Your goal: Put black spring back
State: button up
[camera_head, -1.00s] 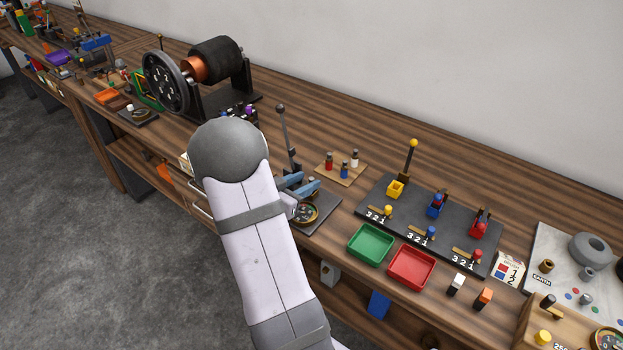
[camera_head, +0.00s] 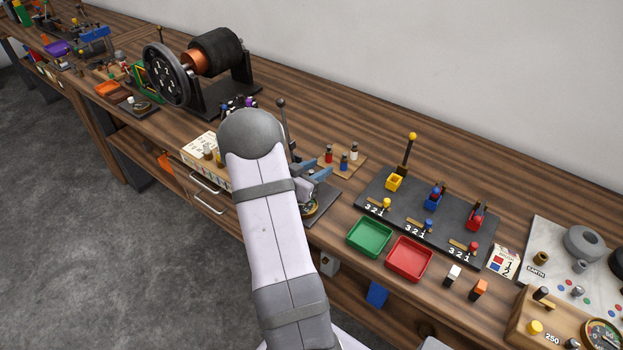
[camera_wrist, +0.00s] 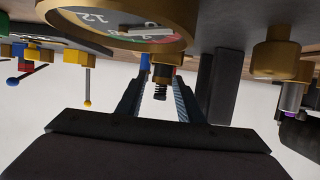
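A black spring (camera_wrist: 160,90) shows in the wrist view, with a brass part (camera_wrist: 161,72) right behind it. I cannot tell if the spring is seated on that part. My gripper (camera_wrist: 160,78) is open, its two fingers on either side of the spring with a visible gap to each. In the head view my gripper (camera_head: 316,174) is over the dark stand (camera_head: 328,199) with the round gauge (camera_head: 310,208), just left of the small peg board. The spring is not discernible in the head view, and my arm hides part of the stand.
A wooden board (camera_head: 355,168) with red, blue and white pegs is just right of my gripper. A tall lever (camera_head: 283,120) rises close behind it. A green tray (camera_head: 370,237) and a red tray (camera_head: 409,259) lie front right. A large dynamo (camera_head: 205,75) stands back left.

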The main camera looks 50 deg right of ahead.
jog(key=shift+d+f, duration=0.15)
jog(key=shift+d, duration=0.3)
grip_shut()
